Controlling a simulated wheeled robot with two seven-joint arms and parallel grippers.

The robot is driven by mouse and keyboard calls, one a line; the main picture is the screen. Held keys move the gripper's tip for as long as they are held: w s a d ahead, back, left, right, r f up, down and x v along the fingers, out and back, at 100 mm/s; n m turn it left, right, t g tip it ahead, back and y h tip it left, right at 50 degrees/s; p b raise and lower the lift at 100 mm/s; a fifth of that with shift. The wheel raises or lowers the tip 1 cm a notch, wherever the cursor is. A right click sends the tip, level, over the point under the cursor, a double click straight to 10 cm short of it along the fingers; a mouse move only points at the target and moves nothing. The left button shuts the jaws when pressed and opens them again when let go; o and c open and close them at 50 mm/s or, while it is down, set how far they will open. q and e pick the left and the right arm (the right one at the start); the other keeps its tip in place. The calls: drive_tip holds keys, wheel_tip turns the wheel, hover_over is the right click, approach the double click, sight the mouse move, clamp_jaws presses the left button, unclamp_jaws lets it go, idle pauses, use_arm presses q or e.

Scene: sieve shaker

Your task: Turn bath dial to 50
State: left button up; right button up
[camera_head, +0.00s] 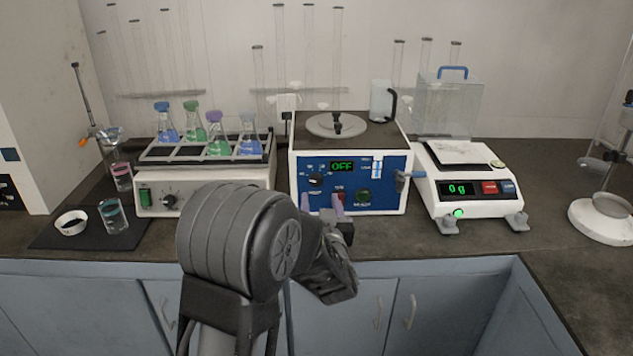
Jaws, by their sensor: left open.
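The bath (351,208) is a white box with a blue front panel, in the middle of the counter. Its display (342,167) reads OFF in green. The black bath dial (316,181) is at the panel's left, below and left of the display; its exact setting is too small to read. My left gripper (321,203) is open, its two pale purple fingertips in front of the lower left of the panel, just below the dial. No contact with the dial shows. My left arm hides part of the counter left of the bath. My right gripper is out of view.
A shaker (152,207) with several colored flasks stands left of the bath. A balance (463,208) reading 0 g stands at its right. A dark mat (70,240) holds a small dish and beaker.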

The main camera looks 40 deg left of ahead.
sight(317, 182)
use_arm(q)
drive_tip(key=shift+x, duration=3.95)
drive_tip(key=shift+c, duration=0.5)
clamp_jaws()
